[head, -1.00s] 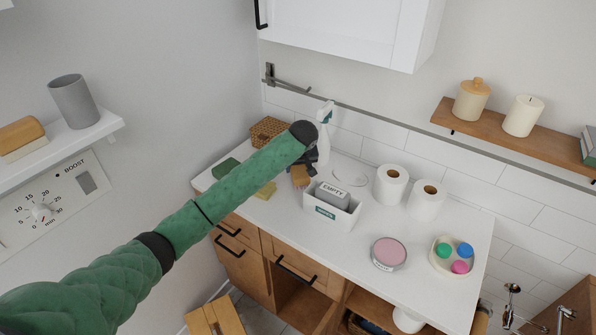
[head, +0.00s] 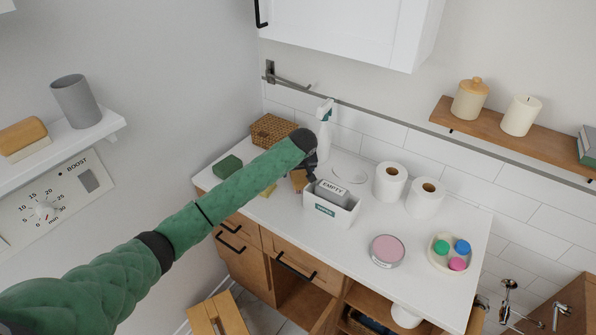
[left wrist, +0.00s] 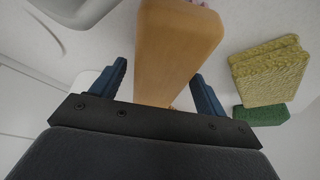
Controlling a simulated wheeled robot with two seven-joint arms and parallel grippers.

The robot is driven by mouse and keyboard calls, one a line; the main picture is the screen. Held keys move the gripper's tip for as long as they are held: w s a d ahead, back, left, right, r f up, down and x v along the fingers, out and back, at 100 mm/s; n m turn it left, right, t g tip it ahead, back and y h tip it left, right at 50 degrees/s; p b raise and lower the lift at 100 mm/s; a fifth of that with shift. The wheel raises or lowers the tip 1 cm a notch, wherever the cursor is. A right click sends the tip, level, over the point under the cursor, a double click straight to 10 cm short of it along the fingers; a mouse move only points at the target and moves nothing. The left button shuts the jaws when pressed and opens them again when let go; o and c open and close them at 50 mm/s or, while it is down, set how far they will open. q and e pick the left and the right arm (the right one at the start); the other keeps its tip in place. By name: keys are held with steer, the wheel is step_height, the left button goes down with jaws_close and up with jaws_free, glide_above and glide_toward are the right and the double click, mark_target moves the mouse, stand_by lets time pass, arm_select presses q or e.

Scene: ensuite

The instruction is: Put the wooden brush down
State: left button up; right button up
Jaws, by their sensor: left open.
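The wooden brush (head: 298,180) is at the white counter (head: 285,222), left of the white box, mostly hidden behind my left arm in the head view. In the left wrist view its plain wooden body (left wrist: 178,50) lies between my left gripper's two blue fingers, with a gap on each side. My left gripper (head: 309,174) is open around the brush, low over the counter. Its fingers also show in the left wrist view (left wrist: 160,72). Whether the brush's underside touches the counter is hidden. My right gripper is not in view.
A white box (head: 330,213) with an "EMPTY" card stands close right of the gripper. A spray bottle (head: 325,130) and wicker basket (head: 272,130) stand behind. Yellow sponges (left wrist: 270,70) and a green sponge (head: 227,167) lie nearby. Toilet rolls (head: 426,198) stand farther right.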

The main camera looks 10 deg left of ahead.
mark_target(299, 173)
arm_select(q)
steer(key=shift+s+d+r+b, duration=0.1)
steer(key=shift+s+r+b, duration=0.1)
steer(key=shift+r+b, duration=0.25)
steer(key=b+v, duration=0.1)
steer(key=v, duration=0.1)
steer(key=shift+s+d+r, duration=0.1)
steer(key=shift+r, duration=0.25)
steer(key=b+v, duration=0.2)
steer(key=v, duration=0.5)
steer(key=shift+r, duration=0.1)
steer(key=shift+s+r, duration=0.25)
steer(key=shift+r, duration=0.35)
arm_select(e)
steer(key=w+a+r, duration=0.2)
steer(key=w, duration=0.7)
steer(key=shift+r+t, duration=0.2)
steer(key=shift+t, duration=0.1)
